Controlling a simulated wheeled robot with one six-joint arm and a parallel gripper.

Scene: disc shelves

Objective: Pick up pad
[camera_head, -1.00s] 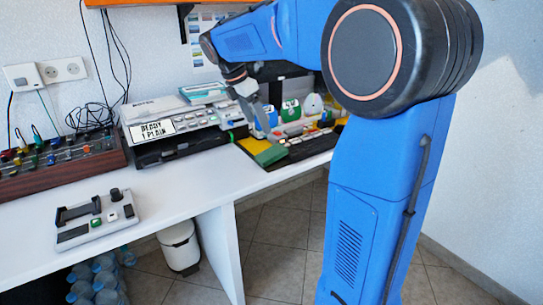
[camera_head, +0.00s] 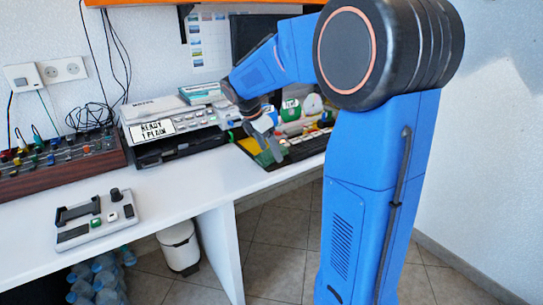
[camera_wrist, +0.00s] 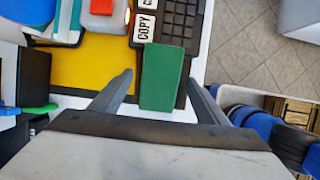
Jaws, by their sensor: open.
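The pad appears to be the green block (camera_wrist: 162,76), which lies at the edge of a dark keyboard in the wrist view. It also shows at the desk's front edge in the head view (camera_head: 265,158), partly covered by my gripper. My gripper (camera_wrist: 159,80) is open, with one finger to each side of the pad. Both fingers look apart from it. In the head view my gripper (camera_head: 270,143) reaches down over the pad. The height gap cannot be told.
A keyboard (camera_head: 305,147) and a yellow mat (camera_wrist: 80,70) border the pad. A red and white item (camera_wrist: 102,18) stands beyond the mat. The desk's front edge and floor (camera_wrist: 235,50) lie to the right.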

